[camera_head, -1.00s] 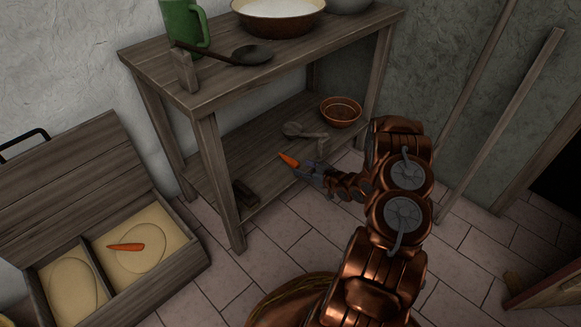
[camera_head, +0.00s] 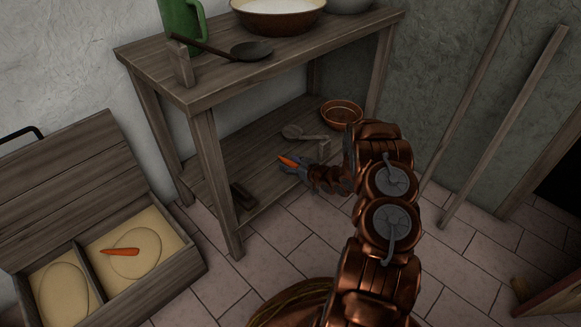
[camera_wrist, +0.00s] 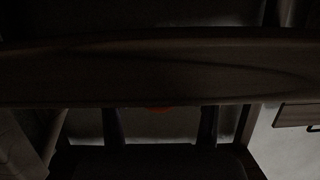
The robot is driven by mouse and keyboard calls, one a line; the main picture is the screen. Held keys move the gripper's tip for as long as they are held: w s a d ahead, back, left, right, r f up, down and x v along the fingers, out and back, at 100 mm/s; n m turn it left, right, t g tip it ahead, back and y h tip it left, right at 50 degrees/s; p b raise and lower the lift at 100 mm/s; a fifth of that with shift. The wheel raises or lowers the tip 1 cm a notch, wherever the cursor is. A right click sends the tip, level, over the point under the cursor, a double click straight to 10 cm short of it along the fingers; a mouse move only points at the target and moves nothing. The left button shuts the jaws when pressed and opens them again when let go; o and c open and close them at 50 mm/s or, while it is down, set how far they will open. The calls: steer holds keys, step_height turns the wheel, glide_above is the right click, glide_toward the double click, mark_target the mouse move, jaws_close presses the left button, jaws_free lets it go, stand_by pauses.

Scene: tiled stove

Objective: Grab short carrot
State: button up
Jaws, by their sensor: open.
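A short orange carrot (camera_head: 287,160) is at the lower shelf (camera_head: 262,172) of the wooden table. My gripper (camera_head: 291,164) is open, with its fingers on either side of the carrot. I cannot tell whether they touch it. The wrist view is dark; my gripper (camera_wrist: 160,126) shows two spread fingers, with a bit of the orange carrot (camera_wrist: 157,109) between them, partly hidden by a dark board edge. A second, longer carrot (camera_head: 120,251) lies in the right compartment of the open wooden box (camera_head: 199,259).
A spoon (camera_head: 293,131) and a copper bowl (camera_head: 341,113) sit on the lower shelf behind my gripper. A dark block (camera_head: 243,196) lies near the shelf's front. The tabletop (camera_head: 225,86) and front leg (camera_head: 215,185) bound the space.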

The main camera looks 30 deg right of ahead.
steer(key=shift+c, duration=0.3)
jaws_close()
